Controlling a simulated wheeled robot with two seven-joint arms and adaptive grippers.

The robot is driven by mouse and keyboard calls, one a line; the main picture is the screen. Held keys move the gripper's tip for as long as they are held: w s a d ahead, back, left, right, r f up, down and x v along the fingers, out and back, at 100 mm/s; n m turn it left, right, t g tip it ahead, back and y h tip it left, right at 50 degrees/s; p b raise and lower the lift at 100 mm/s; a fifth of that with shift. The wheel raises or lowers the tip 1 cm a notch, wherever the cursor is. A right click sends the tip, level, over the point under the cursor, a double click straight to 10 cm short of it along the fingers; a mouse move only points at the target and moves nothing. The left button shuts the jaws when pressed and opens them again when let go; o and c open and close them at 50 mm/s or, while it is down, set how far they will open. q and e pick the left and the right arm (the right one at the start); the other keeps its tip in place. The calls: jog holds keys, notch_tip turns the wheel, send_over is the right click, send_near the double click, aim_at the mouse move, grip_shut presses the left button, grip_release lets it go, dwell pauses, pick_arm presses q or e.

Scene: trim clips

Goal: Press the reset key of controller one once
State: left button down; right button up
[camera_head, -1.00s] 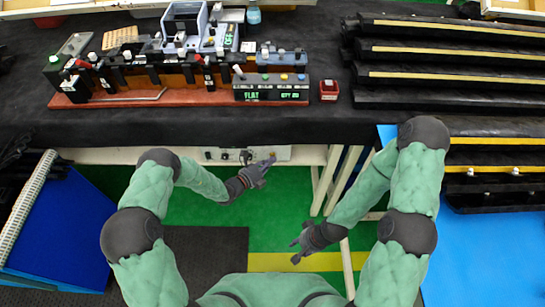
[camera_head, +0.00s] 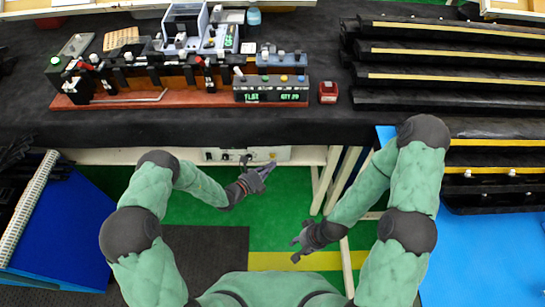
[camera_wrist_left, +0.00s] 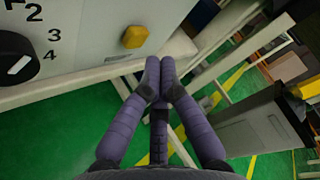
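A pale control box (camera_head: 222,154) is mounted under the front edge of the bench. In the left wrist view a pale panel (camera_wrist_left: 92,52) shows a black dial (camera_wrist_left: 16,58) with printed numbers and a yellow key (camera_wrist_left: 135,36). No label naming the reset key or controller one is readable. My left gripper (camera_head: 271,168) is just in front of and below the box in the head view. In the wrist view its fingertips (camera_wrist_left: 160,66) are together, empty, below and right of the yellow key and apart from it. My right gripper (camera_head: 294,249) hangs lower, open and empty.
The dark bench (camera_head: 300,128) carries a fixture with clips and a display unit (camera_head: 270,90). Black racks (camera_head: 450,75) stand at right. A pale frame leg (camera_head: 343,180) is right of the box. Green floor lies open below.

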pick_arm(q)
jog(key=s+p, duration=0.1)
jog(key=s, duration=0.3)
jog(key=shift+s+p, duration=0.25)
jog(key=shift+p, duration=0.15)
dwell(0.6)
